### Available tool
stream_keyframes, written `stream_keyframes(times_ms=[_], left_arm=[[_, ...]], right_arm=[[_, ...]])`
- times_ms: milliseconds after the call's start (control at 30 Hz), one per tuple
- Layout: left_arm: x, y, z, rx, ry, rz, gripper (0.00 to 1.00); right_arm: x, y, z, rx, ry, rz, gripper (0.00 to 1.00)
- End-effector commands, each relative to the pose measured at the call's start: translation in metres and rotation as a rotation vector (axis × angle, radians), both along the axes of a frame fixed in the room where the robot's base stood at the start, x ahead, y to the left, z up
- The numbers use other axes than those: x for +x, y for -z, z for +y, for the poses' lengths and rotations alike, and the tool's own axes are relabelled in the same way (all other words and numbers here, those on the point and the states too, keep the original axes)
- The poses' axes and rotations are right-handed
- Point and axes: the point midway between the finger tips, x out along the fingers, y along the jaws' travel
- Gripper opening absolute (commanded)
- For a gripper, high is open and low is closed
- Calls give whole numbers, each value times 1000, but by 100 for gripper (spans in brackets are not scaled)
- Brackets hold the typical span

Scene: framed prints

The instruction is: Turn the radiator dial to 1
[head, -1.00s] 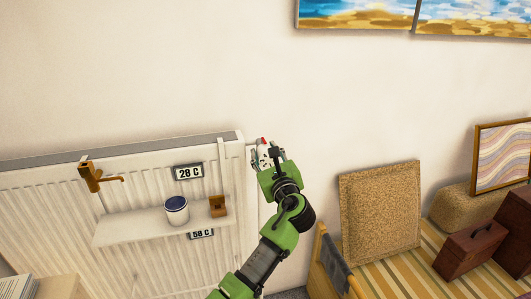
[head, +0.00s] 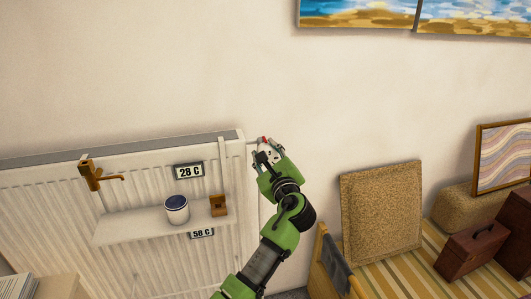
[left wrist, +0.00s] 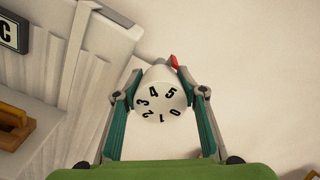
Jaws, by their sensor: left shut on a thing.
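The white radiator dial (left wrist: 161,104) shows black numbers 0 to 5 on its face in the left wrist view. The 5 is the number nearest the red marker (left wrist: 174,62) behind the dial at the upper right; 1 is at the bottom of the face. My left gripper (left wrist: 160,97) has one finger on each side of the dial and is shut on it. In the head view, the gripper (head: 268,152) is at the radiator's upper right end, partly covering the dial. My right gripper is not in view.
The ribbed white radiator (head: 60,215) bears a shelf (head: 140,226) with a white tin (head: 177,210). A brass tap (head: 92,175) is at its left. A cork-like board (head: 381,212) and brown cases (head: 472,250) stand at the right. The wall above the dial is clear.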

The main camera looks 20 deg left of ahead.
Motion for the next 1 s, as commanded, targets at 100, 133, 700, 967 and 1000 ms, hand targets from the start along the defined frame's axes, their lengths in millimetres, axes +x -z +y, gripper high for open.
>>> stream_keyframes(times_ms=[100,133,700,967,1000], left_arm=[[-1,4,-1,-2,0,8,39],[-1,4,-1,-2,0,8,47],[-18,2,-13,-1,2,3,55],[-64,3,-44,-5,2,5,55],[-71,3,-49,-2,2,4,55]], right_arm=[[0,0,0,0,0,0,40],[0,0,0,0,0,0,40],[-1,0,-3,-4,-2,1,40],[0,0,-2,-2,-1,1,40],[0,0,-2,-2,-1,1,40]])
